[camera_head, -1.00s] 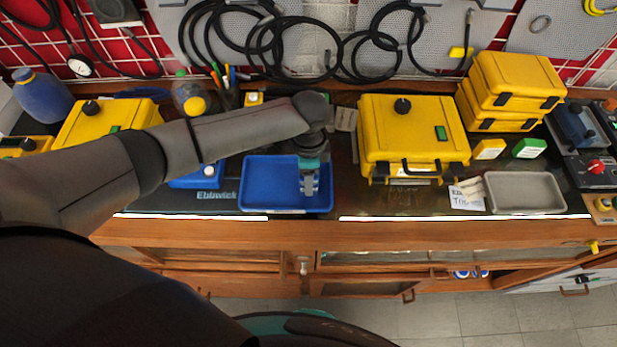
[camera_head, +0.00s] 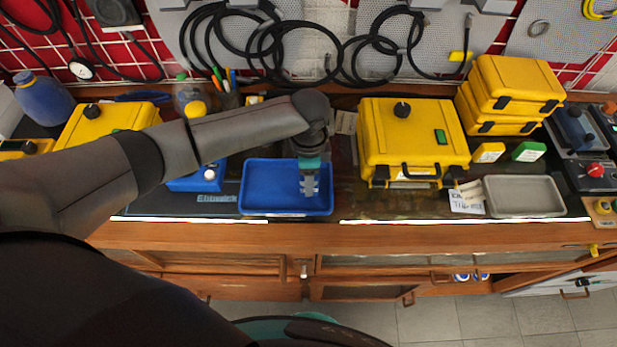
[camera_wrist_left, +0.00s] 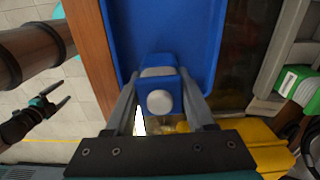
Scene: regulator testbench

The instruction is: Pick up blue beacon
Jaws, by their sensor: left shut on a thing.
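The blue beacon (camera_wrist_left: 160,91), a small blue block with a pale collar and a round white knob, sits between the fingers of my left gripper (camera_wrist_left: 165,105) in the left wrist view. The gripper is shut on it. In the head view my left gripper (camera_head: 309,186) points down over the right part of the blue tray (camera_head: 262,208); the beacon is hard to make out there. The tray also shows behind the beacon in the left wrist view (camera_wrist_left: 195,25). My right gripper (camera_wrist_left: 52,103) appears at the left of the wrist view, fingers apart, empty, away from the bench.
A blue box with a white knob (camera_head: 203,181) stands left of the tray. A large yellow case (camera_head: 410,140) stands to its right, with stacked yellow cases (camera_head: 510,85) beyond. A grey tray (camera_head: 525,207) lies at front right. Cables hang behind.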

